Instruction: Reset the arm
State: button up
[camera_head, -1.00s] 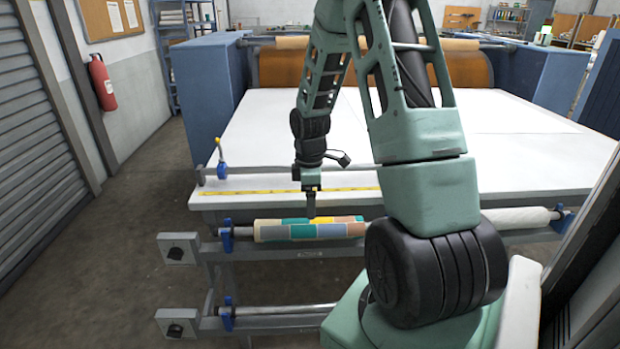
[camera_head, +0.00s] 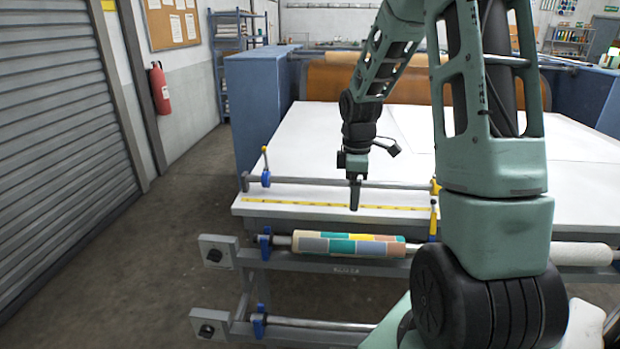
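My arm reaches up and over in the right half of the view, then its far end hangs down. My gripper (camera_head: 355,196) points downward above the front edge of the white table, near the yellow measuring strip (camera_head: 300,203). It looks narrow from here, and whether its fingers are apart cannot be made out. I see nothing hanging from it. Below it, a roll with a patchwork of coloured squares (camera_head: 348,244) lies on a bar at the front of the press.
The white press table (camera_head: 330,140) fills the middle. Blue side housings (camera_head: 262,105) flank the brown roller (camera_head: 325,82). A rail with a blue clamp (camera_head: 265,178) runs along the front. A lower bar (camera_head: 320,325) sits below. Floor at left is clear, beside a shutter (camera_head: 60,130).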

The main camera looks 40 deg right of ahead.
jog(key=s+a+r, duration=0.1)
jog(key=a+r, duration=0.1)
jog(key=a, duration=1.1)
jog(key=a+r, duration=0.2)
jog(key=a, duration=1.2)
jog(key=s+a, duration=1.3)
jog(key=s, duration=0.3)
jog(key=shift+a+r+y, duration=0.3)
jog(key=shift+a+r, duration=0.1)
jog(key=shift+r, duration=0.05)
